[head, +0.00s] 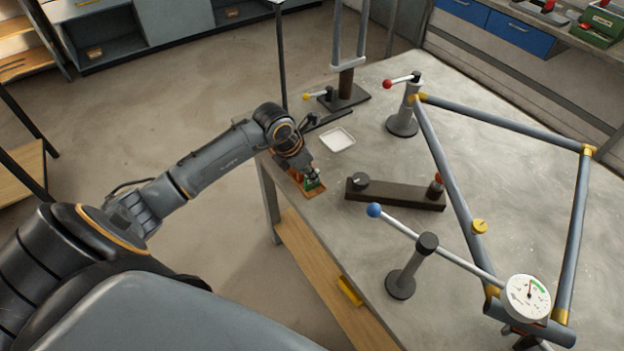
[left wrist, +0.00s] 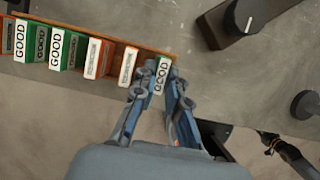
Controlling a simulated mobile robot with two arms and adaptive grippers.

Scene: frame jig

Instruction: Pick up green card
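The green card (left wrist: 163,72) marked GOOD stands at the right end of a narrow orange-brown card rack in the left wrist view. My left gripper (left wrist: 161,78) has one fingertip on each side of this card, with little or no gap. I cannot tell whether the fingers press on it. The fingertips hide its lower part. In the head view my left gripper (head: 312,176) points down at the rack (head: 294,174) on the table's left edge, with green showing under it. Two more green GOOD cards (left wrist: 56,48) stand farther left in the rack. My right gripper is not in view.
Orange-red cards (left wrist: 93,58) share the rack. A white tray (head: 337,139) lies behind the gripper. A dark bar with knobs (head: 396,194) lies to its right. A blue-knobbed clamp post (head: 402,284) and a tube frame (head: 448,170) stand farther right.

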